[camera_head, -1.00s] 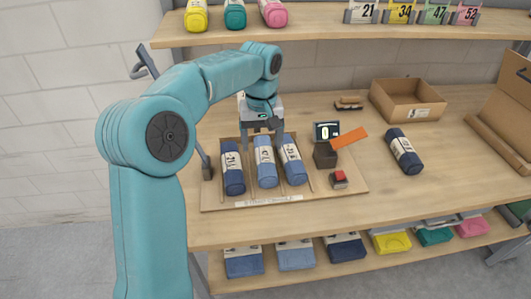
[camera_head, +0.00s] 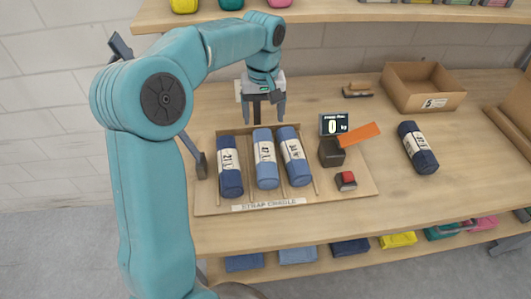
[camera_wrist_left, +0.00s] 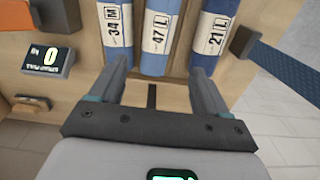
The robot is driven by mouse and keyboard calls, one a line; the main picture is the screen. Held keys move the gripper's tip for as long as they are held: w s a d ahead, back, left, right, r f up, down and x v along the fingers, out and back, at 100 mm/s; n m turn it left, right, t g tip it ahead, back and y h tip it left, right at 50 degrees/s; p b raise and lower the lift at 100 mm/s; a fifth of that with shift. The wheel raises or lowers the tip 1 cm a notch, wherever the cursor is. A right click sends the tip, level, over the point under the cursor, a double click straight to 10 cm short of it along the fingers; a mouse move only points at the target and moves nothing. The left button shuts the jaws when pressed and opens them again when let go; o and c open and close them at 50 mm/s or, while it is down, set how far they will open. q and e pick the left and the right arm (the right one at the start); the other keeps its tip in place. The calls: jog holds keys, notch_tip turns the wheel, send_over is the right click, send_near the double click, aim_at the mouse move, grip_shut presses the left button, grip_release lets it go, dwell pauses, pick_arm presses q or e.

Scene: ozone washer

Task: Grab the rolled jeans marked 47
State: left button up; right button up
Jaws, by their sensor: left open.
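Three blue rolls of jeans lie side by side in a wooden strap cradle (camera_head: 222,209). The middle, lighter blue roll is marked 47 (camera_head: 266,180); its label reads 47 L in the left wrist view (camera_wrist_left: 155,45). The roll marked 21 (camera_head: 229,183) lies left of it in the head view, and the roll marked 34 (camera_head: 298,175) right of it. My left gripper (camera_head: 263,112) is open and empty, beyond the far ends of the rolls. In the left wrist view, its fingers (camera_wrist_left: 160,75) straddle the line of the 47 roll, apart from it. My right gripper is out of view.
A scale display (camera_head: 333,124) reading 0, a dark block (camera_head: 331,153) with an orange flap and a red button (camera_head: 346,180) stand right of the rolls. Another dark roll (camera_head: 418,148) and an open carton (camera_head: 423,88) are farther right. A shelf (camera_head: 350,12) runs above.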

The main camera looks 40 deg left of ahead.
pick_arm(q)
send_near(265, 151)
notch_tip(265, 151, down, 5)
jog(key=shift+s+a+f, duration=0.1)
jog(key=shift+f, duration=0.1)
jog(key=shift+s+f+p, duration=0.1)
jog(key=shift+f+p, duration=0.1)
jog(key=shift+p, duration=0.2)
jog(key=f, duration=0.1)
jog(key=f+p, duration=0.1)
jog(key=f, duration=0.3)
jog(key=shift+w, duration=0.25)
jog(key=shift+s+r, duration=0.1)
jog(key=shift+s, duration=0.05)
jog(key=c, duration=1.1)
